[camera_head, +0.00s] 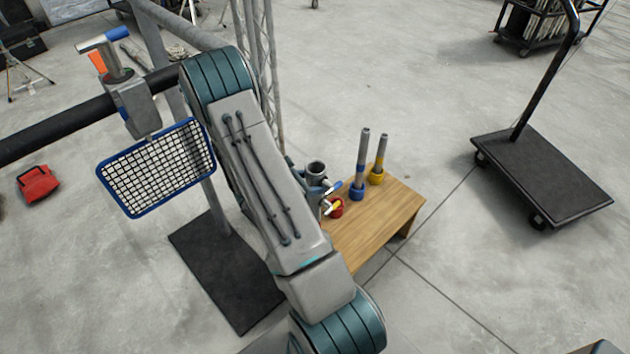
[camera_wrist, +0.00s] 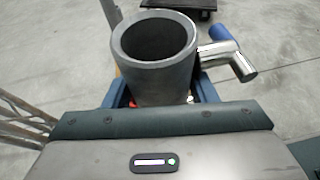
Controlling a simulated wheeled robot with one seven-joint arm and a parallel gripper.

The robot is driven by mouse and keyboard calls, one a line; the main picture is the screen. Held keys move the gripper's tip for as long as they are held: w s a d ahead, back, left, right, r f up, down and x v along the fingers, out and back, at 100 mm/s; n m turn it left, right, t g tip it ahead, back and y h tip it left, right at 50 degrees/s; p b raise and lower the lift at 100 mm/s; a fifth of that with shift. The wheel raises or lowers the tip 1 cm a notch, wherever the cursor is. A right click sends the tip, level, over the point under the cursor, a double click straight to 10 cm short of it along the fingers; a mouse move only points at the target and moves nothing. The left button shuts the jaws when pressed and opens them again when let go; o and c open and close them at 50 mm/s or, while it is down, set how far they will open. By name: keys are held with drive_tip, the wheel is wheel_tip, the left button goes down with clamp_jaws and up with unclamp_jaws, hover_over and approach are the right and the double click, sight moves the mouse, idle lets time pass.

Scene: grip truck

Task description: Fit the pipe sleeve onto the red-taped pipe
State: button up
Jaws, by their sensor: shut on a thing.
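The grey pipe sleeve (camera_head: 316,170) is a short, wide tube with a silver side handle that has a blue end. My gripper (camera_wrist: 160,95) is shut on the sleeve, which fills the middle of the wrist view (camera_wrist: 150,72) with its open top facing up. The inside of the sleeve is dark, and no pipe shows in it. In the head view, a red base (camera_head: 335,208) stands on the wooden table just below and right of the sleeve. Its pipe is hidden by the sleeve, gripper or arm, so I cannot tell whether they touch.
A blue-based pipe (camera_head: 362,150) and a yellow-based pipe (camera_head: 381,152) stand upright right of the sleeve on the wooden table (camera_head: 385,215). A dark cart (camera_head: 545,180) is farther right. A blue-framed mesh panel (camera_head: 157,168) hangs at left.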

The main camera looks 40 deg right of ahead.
drive_tip(key=shift+f, duration=0.2)
drive_tip(key=o, duration=1.5)
drive_tip(key=shift+a, duration=0.1)
drive_tip(key=p+v, duration=0.2)
drive_tip(key=v, duration=0.5)
drive_tip(key=shift+w+a+r, duration=0.15)
drive_tip(key=shift+a+r, duration=0.05)
drive_tip(key=shift+a, duration=0.05)
